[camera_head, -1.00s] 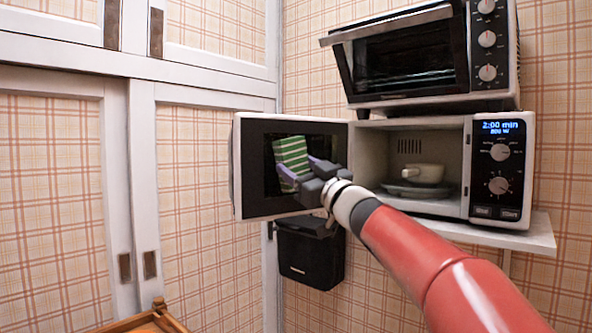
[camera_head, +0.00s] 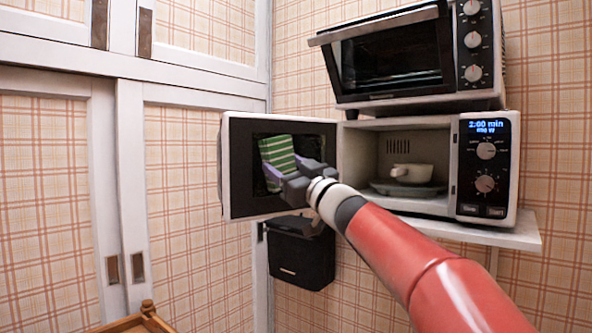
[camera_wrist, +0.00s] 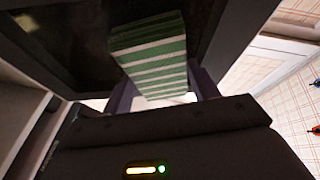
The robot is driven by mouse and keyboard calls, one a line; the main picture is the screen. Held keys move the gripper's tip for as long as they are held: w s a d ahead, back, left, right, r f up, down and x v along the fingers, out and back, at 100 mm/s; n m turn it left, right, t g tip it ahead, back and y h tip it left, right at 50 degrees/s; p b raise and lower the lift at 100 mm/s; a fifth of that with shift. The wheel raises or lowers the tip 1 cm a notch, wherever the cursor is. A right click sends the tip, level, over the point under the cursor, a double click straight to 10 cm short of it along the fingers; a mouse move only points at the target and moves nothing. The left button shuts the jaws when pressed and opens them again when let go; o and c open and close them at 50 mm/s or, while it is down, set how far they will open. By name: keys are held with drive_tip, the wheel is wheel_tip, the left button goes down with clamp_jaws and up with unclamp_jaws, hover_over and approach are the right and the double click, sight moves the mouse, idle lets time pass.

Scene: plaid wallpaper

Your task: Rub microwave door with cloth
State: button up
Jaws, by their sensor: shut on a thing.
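The microwave (camera_head: 452,215) stands on a white shelf with its door (camera_head: 238,190) swung open to the left. The dark inner face of the door faces me. My gripper (camera_head: 277,172) is shut on a green and white striped cloth (camera_head: 278,152) and holds it in front of the door's window. In the wrist view the cloth (camera_wrist: 152,50) stands up between the purple-grey fingers, with the dark door panel (camera_wrist: 75,40) right behind it. I cannot tell for certain whether the cloth touches the door.
A white cup (camera_head: 412,173) sits on a plate inside the microwave. A toaster oven (camera_head: 400,62) stands on top. A black box (camera_head: 300,252) hangs below the door. White-framed sliding panels (camera_head: 130,190) stand at the left. A wooden piece (camera_head: 135,322) shows at the bottom.

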drive_tip(key=shift+s+a+f, duration=0.1)
drive_tip(key=shift+s+a, duration=0.05)
drive_tip(key=shift+a, duration=0.3)
drive_tip(key=shift+s, duration=0.15)
drive_tip(key=shift+s+d, duration=0.2)
drive_tip(key=shift+s, duration=0.05)
drive_tip(key=shift+s+d, duration=1.65)
drive_tip(key=shift+s, duration=0.3)
drive_tip(key=shift+s+d+b, duration=0.3)
drive_tip(key=shift+s+d, duration=0.6)
drive_tip(key=shift+s, duration=0.3)
